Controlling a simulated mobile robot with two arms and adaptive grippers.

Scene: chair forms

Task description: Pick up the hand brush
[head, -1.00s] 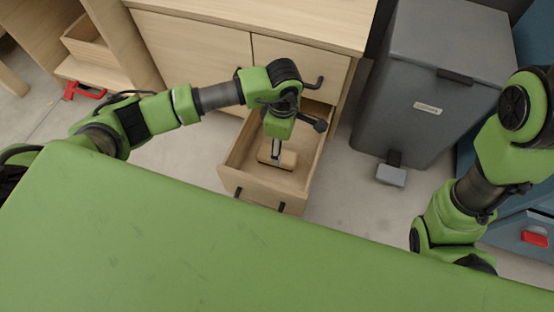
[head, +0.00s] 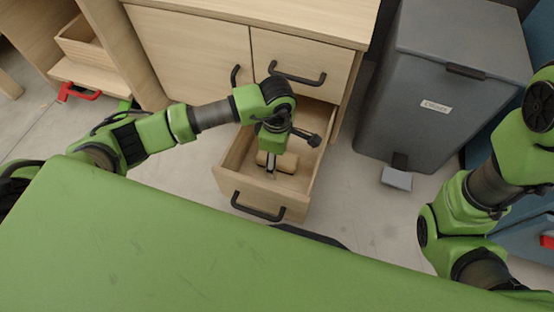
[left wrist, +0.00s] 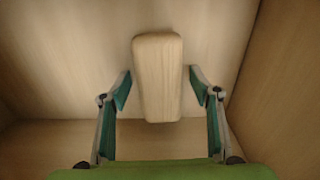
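The hand brush (head: 286,162) lies in the open wooden drawer (head: 232,183). In the left wrist view its pale wooden block (left wrist: 157,78) points up the picture; no bristles show. My left gripper (head: 270,172) reaches down into the drawer over the brush. In the left wrist view the left gripper (left wrist: 160,92) is open, with one finger on each side of the block's near end and a gap on both sides. My right arm (head: 470,205) is at the right of the head view; its gripper is not visible.
The drawer walls stand close around my left gripper. The wooden cabinet (head: 190,50) rises behind it. A grey bin (head: 425,100) with a pedal (head: 397,178) stands to the right. Grey floor (head: 350,200) is clear between drawer and bin. A red handle (head: 78,92) shows at far left.

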